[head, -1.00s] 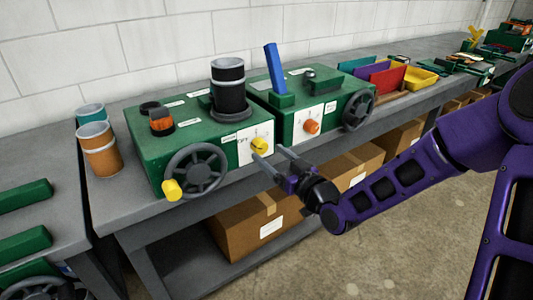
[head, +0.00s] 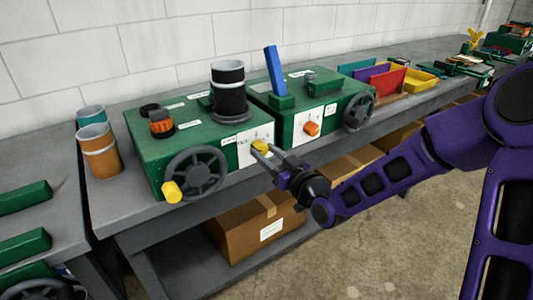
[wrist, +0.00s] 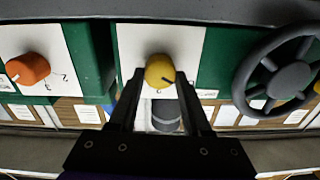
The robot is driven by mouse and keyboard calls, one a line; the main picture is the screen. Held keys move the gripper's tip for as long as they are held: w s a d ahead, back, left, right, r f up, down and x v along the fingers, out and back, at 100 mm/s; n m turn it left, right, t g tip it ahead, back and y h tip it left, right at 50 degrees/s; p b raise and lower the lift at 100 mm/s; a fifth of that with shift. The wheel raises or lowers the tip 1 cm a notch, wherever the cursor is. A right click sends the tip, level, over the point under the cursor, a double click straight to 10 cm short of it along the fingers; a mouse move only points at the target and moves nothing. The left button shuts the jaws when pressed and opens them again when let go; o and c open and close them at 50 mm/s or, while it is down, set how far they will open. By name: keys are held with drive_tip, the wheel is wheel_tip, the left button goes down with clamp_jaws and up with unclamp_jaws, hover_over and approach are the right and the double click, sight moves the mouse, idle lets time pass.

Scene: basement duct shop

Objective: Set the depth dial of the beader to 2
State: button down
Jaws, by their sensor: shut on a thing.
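Two green machines stand side by side on the grey bench. The left machine (head: 185,142) has a white panel (head: 243,158) with a yellow dial (head: 258,146); the yellow dial also shows in the wrist view (wrist: 160,70). My gripper (head: 262,152) is shut on the yellow dial, one finger on each side in the wrist view (wrist: 160,76). The right machine (head: 345,103) has an orange dial (head: 311,129) on a white panel; in the wrist view the orange dial (wrist: 30,68) has a 2 near it. Yellow dial markings are too small or covered to read. I cannot tell which machine is the beader.
A grey handwheel with a yellow handle (head: 196,174) sits left of the yellow dial. Another handwheel (head: 358,111) is on the right machine. Cans (head: 99,150) stand at the left, and a cardboard box (head: 256,229) sits below.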

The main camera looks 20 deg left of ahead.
drive_tip(key=shift+m, duration=0.3)
drive_tip(key=m+p, duration=0.1)
drive_tip(key=m, duration=0.4)
drive_tip(key=m+p, duration=0.1)
drive_tip(key=m, duration=0.5)
drive_tip(key=shift+f+p, duration=0.1)
drive_tip(key=shift+p, duration=0.25)
drive_tip(key=shift+m, duration=0.3)
drive_tip(key=shift+c, duration=1.7)
unclamp_jaws()
drive_tip(key=shift+d, duration=0.1)
